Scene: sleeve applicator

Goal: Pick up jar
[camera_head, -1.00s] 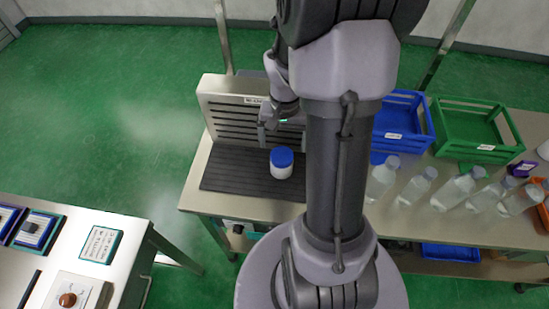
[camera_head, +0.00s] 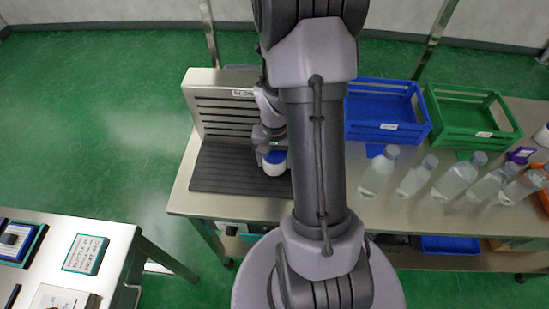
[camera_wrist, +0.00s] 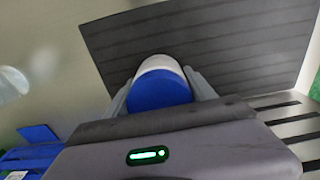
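The jar is white with a blue lid (camera_head: 275,157) and stands upright on the dark ribbed mat (camera_head: 215,168) of the metal station. In the wrist view the jar (camera_wrist: 160,88) sits in the middle, lid towards me. My gripper (camera_head: 272,150) is directly over the jar in the head view. In the wrist view the fingers of my gripper (camera_wrist: 160,92) stand spread on either side of the jar. Whether the fingertips touch it is hard to see. The lower part of the jar is partly hidden.
A slotted metal back panel (camera_head: 222,105) rises behind the mat. A blue crate (camera_head: 387,128) and a green crate (camera_head: 480,134) stand to the right. A separate table (camera_head: 115,235) is at lower left.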

